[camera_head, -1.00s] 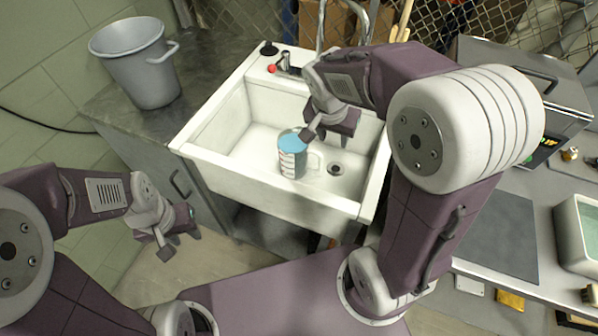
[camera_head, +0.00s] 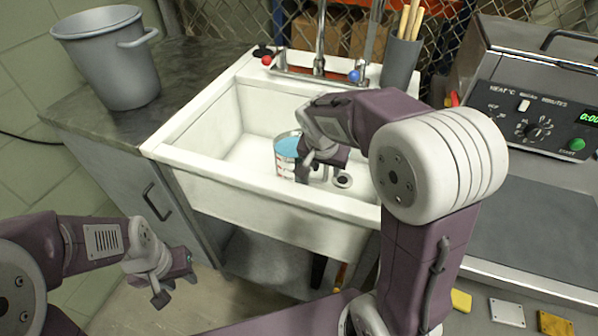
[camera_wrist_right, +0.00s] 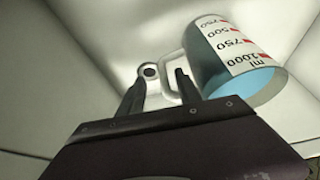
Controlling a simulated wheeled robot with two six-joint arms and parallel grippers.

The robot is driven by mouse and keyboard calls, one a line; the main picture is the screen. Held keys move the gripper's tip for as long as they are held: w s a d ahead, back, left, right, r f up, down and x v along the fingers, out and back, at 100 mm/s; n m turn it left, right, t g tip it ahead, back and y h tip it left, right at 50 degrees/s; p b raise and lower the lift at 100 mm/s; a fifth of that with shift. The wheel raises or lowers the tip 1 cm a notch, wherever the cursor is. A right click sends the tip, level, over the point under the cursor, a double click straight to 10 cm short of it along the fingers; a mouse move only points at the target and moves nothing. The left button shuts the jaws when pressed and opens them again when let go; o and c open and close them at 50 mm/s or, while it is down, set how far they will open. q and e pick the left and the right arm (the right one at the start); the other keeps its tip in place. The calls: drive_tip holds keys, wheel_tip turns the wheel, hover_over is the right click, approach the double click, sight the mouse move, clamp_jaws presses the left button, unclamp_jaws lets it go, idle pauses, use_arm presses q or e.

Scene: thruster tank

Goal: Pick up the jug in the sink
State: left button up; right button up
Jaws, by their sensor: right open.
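The jug (camera_head: 287,146) stands upright in the white sink (camera_head: 255,189), with blue at its top. In the right wrist view the jug (camera_wrist_right: 222,50) shows red level marks and a light handle (camera_wrist_right: 165,72) pointing left. My right gripper (camera_head: 321,172) is open and low in the sink, just right of the jug. In the right wrist view its fingers (camera_wrist_right: 158,84) appear on either side of the handle; I cannot tell whether they touch it. My left gripper (camera_head: 174,289) is outside the sink, at the lower left, apparently empty; its jaw opening is unclear.
The sink walls enclose the jug, and a drain (camera_head: 342,180) lies to its right. A faucet (camera_head: 319,66) stands at the back rim. A grey bucket (camera_head: 112,62) is on the left counter. A control box (camera_head: 535,125) stands at the right.

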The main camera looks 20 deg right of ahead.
sight(325, 173)
drive_tip(key=b+x, duration=0.1)
drive_tip(key=x, duration=0.2)
drive_tip(key=b+x, duration=0.1)
drive_tip(key=shift+w+a+f+b, duration=0.2)
drive_tip(key=shift+f+b, duration=0.1)
drive_tip(key=shift+f, duration=0.15)
drive_tip(key=shift+w+f, duration=0.1)
drive_tip(key=shift+f, duration=0.05)
drive_tip(key=shift+c, duration=0.3)
clamp_jaws()
idle(0.4)
drive_tip(key=shift+r, duration=0.2)
